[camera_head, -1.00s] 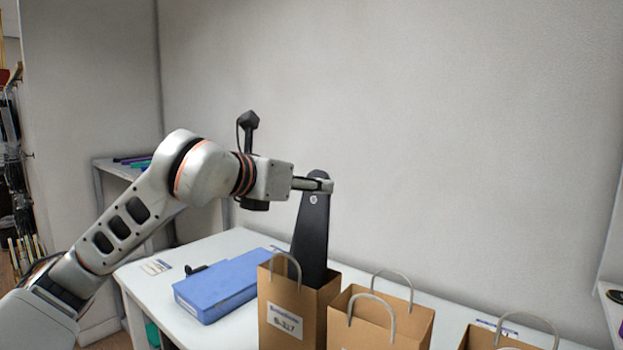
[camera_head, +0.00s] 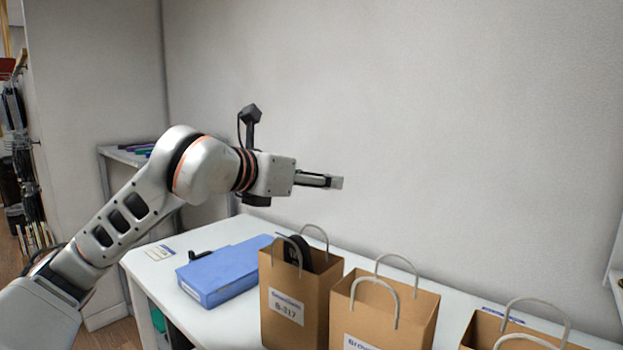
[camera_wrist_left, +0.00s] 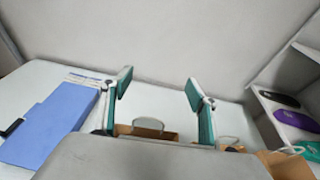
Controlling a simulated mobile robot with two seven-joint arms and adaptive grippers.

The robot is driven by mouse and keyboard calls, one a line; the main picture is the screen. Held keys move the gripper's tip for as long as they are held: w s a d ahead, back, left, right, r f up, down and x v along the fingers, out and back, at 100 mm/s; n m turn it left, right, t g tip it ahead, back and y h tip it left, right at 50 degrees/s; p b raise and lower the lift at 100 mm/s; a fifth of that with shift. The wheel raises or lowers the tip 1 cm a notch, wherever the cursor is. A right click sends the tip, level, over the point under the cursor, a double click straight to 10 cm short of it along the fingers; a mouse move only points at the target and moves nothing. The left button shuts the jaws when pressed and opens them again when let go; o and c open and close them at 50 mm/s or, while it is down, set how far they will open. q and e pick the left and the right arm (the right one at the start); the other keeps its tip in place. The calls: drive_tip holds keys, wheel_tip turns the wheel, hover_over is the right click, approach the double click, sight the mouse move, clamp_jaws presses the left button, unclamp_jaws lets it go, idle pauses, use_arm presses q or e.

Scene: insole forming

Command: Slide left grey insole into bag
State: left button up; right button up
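The dark grey insole (camera_head: 306,256) stands inside the left paper bag (camera_head: 292,308), with only its top end showing above the rim near the handles. The bag stands upright on the table and bears a white label. My left gripper (camera_head: 338,182) is above the bag, apart from the insole. In the left wrist view its two green-edged fingers (camera_wrist_left: 160,92) are spread with nothing between them. The insole cannot be made out in the left wrist view. My right gripper does not show.
A middle paper bag (camera_head: 388,310) stands close beside the left bag, and another bag (camera_head: 485,328) is at the right. A blue case (camera_head: 222,275) lies left of the bags on the white table (camera_head: 150,287). Shelves with coloured insoles (camera_wrist_left: 296,120) show at the right in the left wrist view.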

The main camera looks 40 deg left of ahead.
use_arm(q)
drive_tip(key=v, duration=0.7)
drive_tip(key=shift+s, duration=0.25)
idle(1.0)
